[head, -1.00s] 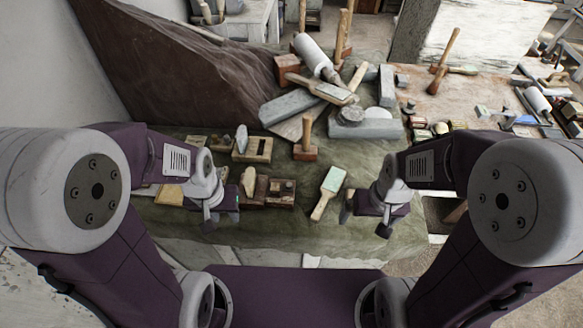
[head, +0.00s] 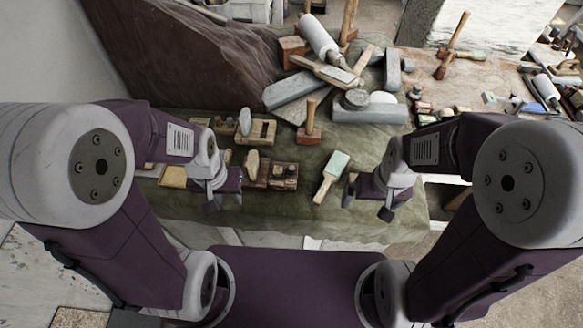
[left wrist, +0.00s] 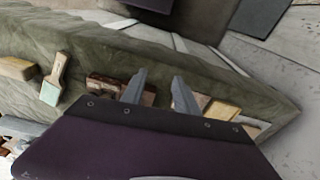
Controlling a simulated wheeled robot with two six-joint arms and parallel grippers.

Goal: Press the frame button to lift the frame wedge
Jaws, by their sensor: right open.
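A dark brown wooden block (head: 284,176) lies on the green cloth, with a rounded top part. Beside it stands a pale upright piece (head: 252,165). Behind them is a pale wooden frame (head: 262,131) with a whitish rounded piece (head: 244,121) at its left. I cannot tell which part is the frame button or the wedge. My left gripper (head: 224,203) is just left and in front of the brown block, empty. In the left wrist view its fingers (left wrist: 158,79) are apart, with the brown block beyond them. My right gripper (head: 368,204) is open and empty, right of the brush.
A brush with a pale green head (head: 336,163) lies between my grippers. A wooden mallet (head: 308,132) stands behind it. The cloth in front of the brush is clear.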

